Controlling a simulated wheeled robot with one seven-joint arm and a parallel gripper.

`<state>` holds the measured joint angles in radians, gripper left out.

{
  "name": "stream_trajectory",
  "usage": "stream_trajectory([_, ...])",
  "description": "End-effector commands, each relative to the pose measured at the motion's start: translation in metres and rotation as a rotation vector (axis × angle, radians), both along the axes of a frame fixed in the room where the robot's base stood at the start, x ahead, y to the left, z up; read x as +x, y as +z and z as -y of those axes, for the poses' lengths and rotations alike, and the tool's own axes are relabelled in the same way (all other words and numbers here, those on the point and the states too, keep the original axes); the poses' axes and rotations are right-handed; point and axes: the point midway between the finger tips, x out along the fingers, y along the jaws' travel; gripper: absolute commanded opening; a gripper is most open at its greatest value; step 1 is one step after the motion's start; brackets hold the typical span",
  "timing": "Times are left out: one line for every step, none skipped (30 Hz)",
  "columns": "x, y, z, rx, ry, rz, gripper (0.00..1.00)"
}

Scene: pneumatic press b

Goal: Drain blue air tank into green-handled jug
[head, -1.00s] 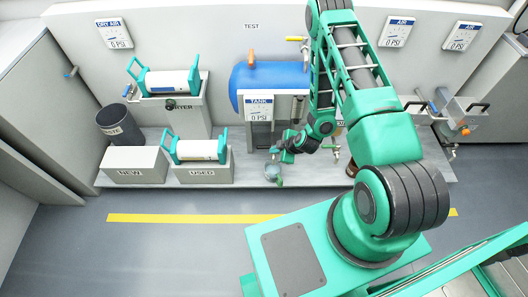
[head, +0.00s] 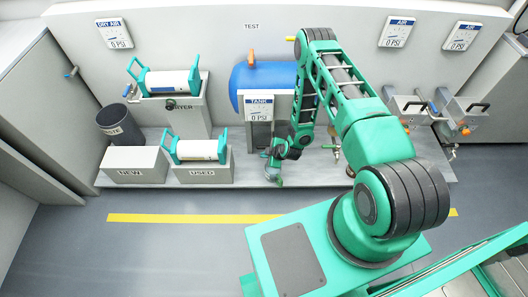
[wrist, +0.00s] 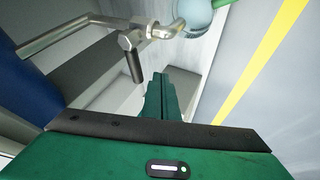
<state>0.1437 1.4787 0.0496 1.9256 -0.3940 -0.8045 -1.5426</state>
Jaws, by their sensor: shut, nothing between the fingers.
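The blue air tank (head: 250,78) is mounted at the wall. Its gauge sign (head: 258,108) reads 0 PSI. My gripper (head: 272,172) is low in front of the tank, by its underside. In the wrist view its green fingers (wrist: 162,78) are shut together and empty. A metal drain pipe (wrist: 65,36) with a valve lever (wrist: 131,58) shows ahead of the fingers, apart from them. Past the pipe's end is the round clear jug (wrist: 194,14), with its green handle (wrist: 219,3) cut by the frame edge.
Open floor with a yellow line (head: 180,218) lies in front.

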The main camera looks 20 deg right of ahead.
Motion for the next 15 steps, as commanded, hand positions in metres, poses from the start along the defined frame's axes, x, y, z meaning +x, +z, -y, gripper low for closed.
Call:
stream_trajectory([0.007,0.001,0.002,0.001,-0.002,0.003,0.00])
stream_trajectory([0.010,0.001,0.003,0.001,-0.002,0.002,0.00])
stream_trajectory([0.014,0.001,0.004,0.002,-0.001,0.000,0.00])
stream_trajectory([0.016,0.001,0.005,0.002,-0.002,0.001,0.00])
stream_trajectory([0.018,0.001,0.006,0.002,-0.002,0.001,0.00])
stream_trajectory([0.020,0.001,0.006,0.001,-0.002,0.000,0.00])
stream_trajectory([0.021,0.001,0.007,0.001,-0.001,0.000,0.00])
stream_trajectory([0.022,0.001,0.007,0.001,-0.001,0.000,0.00])
stream_trajectory([0.023,0.001,0.007,0.001,0.000,-0.001,0.00])
stream_trajectory([0.023,0.001,0.007,0.000,-0.001,-0.002,0.00])
stream_trajectory([0.024,0.001,0.007,0.000,-0.001,-0.002,0.00])
stream_trajectory([0.024,0.001,0.007,0.000,-0.001,-0.002,0.00])
stream_trajectory([0.024,0.001,0.007,0.001,0.000,-0.001,0.00])
stream_trajectory([0.024,0.001,0.007,0.001,0.000,-0.001,0.00])
stream_trajectory([0.024,0.001,0.007,0.001,0.000,-0.001,0.00])
